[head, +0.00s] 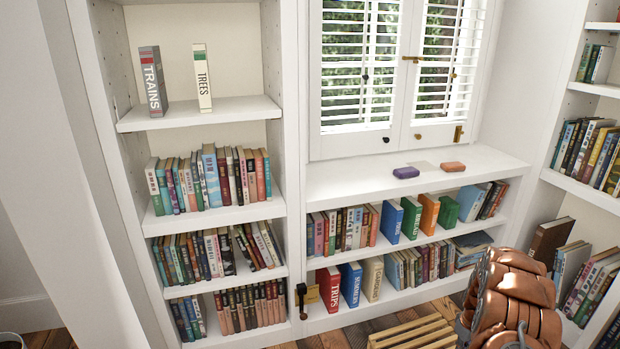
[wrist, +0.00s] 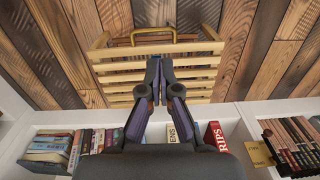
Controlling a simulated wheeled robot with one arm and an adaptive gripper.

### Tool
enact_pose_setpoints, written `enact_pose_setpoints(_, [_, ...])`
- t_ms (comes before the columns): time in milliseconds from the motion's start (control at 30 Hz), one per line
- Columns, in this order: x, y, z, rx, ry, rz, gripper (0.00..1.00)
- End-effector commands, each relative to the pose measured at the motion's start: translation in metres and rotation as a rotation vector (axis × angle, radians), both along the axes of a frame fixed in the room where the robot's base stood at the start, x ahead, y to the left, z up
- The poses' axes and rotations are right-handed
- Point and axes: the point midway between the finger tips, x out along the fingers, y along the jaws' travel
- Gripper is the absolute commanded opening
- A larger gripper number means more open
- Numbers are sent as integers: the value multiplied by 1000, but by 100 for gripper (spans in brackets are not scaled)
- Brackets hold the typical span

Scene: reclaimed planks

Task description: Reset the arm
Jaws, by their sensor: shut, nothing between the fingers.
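My gripper (wrist: 157,75) is seen in the wrist view, its two dark fingers together and nothing between them. Behind the fingertips in that view is a slatted wooden crate (wrist: 115,68) with a brass-coloured handle (wrist: 153,29); I cannot tell how far apart they are. In the head view, part of my copper-coloured arm shows at the bottom right, and the gripper itself is not seen there.
The crate (head: 415,333) stands on the plank floor before a low white bookcase (head: 330,188). A purple block (head: 406,172) and a reddish block (head: 453,166) lie on its top. Tall bookshelves (head: 290,130) stand left and right. Shuttered windows are behind.

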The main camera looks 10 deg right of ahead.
Motion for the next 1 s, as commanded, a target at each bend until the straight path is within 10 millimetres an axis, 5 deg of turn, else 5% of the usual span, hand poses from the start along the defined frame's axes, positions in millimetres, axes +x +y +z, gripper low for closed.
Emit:
enact_pose_setpoints(100, [8, 24, 56, 4, 1, -1, 0])
enact_pose_setpoints(467, [10, 100, 191, 19, 18, -15, 0])
enact_pose_setpoints(1000, [-40, 214, 370, 26, 54, -36, 0])
